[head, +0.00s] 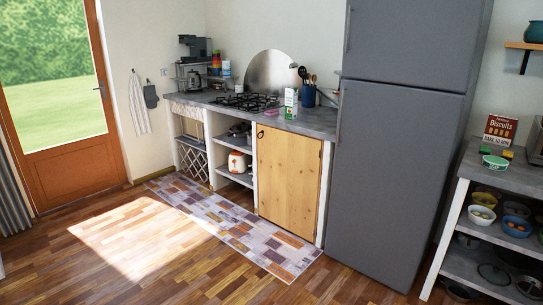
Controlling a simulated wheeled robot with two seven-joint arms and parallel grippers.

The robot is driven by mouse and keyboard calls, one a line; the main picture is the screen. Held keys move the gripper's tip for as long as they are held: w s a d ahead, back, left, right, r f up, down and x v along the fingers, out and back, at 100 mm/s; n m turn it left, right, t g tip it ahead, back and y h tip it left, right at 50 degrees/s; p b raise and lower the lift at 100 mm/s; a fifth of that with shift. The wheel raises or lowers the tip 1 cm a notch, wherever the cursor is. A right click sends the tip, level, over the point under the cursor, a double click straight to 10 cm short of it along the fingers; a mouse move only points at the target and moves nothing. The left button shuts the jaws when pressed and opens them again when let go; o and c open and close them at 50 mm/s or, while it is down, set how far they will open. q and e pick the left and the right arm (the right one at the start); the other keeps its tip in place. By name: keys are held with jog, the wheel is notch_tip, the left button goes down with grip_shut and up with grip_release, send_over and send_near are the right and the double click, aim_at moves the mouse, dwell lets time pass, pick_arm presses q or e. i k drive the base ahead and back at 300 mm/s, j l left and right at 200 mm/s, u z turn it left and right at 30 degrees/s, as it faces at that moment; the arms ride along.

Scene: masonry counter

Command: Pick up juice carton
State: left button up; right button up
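A white and green carton (291,104), which looks like the juice carton, stands upright on the grey counter (315,125). It is near the counter's right end, just left of a blue utensil pot (308,96). Its label is too small to read. Neither of my grippers shows in the head view, so nothing is seen touching the carton.
A small pink item (271,113) lies left of the carton, beside the gas hob (246,102). A tall grey fridge (396,150) stands right of the counter. A patterned rug (240,232) lies in front on the open wooden floor (150,265). A shelf unit (455,215) stands at right.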

aim_at(291, 93)
jog(key=i, duration=1.95)
jog(key=i+z, duration=0.1)
jog(key=i, duration=0.55)
jog(key=i+j+z, duration=0.1)
jog(key=i, duration=0.55)
jog(key=i+j+z, duration=0.1)
jog(key=i, duration=0.5)
jog(key=i+j+z, duration=0.2)
jog(key=i, duration=0.25)
jog(key=i+j+z, duration=0.15)
jog(key=i, duration=0.25)
jog(key=j, duration=0.1)
